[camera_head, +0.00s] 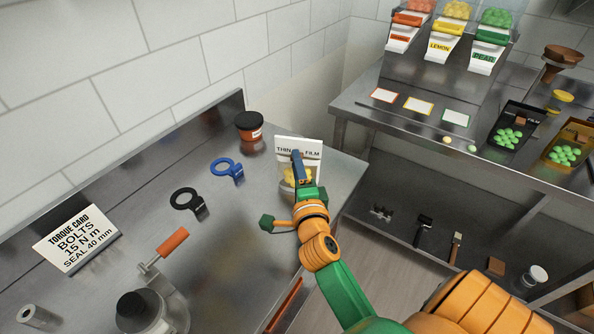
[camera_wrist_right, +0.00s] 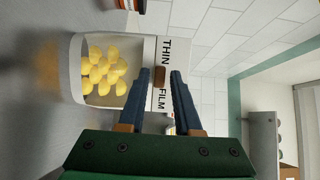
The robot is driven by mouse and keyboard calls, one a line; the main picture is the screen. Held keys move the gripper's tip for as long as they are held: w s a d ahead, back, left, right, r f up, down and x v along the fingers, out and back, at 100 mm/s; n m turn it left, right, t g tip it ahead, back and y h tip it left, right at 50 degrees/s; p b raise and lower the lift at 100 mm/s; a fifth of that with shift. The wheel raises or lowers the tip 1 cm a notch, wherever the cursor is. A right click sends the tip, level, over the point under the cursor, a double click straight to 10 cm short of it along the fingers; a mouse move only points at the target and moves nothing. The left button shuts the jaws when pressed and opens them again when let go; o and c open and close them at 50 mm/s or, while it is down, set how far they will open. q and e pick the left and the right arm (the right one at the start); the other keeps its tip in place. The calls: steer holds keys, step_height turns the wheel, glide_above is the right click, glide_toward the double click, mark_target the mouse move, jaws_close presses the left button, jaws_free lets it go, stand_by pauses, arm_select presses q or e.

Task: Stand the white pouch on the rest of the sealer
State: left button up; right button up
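The white pouch (camera_head: 312,147), lettered "THIN FILM" and with yellow gummies behind its window, is upright at the right end of the left steel bench. It also shows sideways in the wrist view (camera_wrist_right: 164,115). My right gripper (camera_head: 297,155) is at its front. In the wrist view its two dark fingers (camera_wrist_right: 159,75) are apart, on either side of a small brown tab (camera_wrist_right: 160,76), with gaps showing. I cannot tell whether the pouch touches the bench. I cannot identify the sealer's rest for certain. My left gripper is not in view.
On the left bench (camera_head: 225,270) are a dark tub (camera_head: 249,126), a blue ring tool (camera_head: 227,168), a black ring tool (camera_head: 187,201), an orange-handled part (camera_head: 172,242) and a torque card (camera_head: 76,239). A second bench with pouches and dispensers stands right.

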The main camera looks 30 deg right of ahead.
steer(key=shift+s+d, duration=0.15)
steer(key=shift+s, duration=0.05)
jaws_close()
stand_by(1.1)
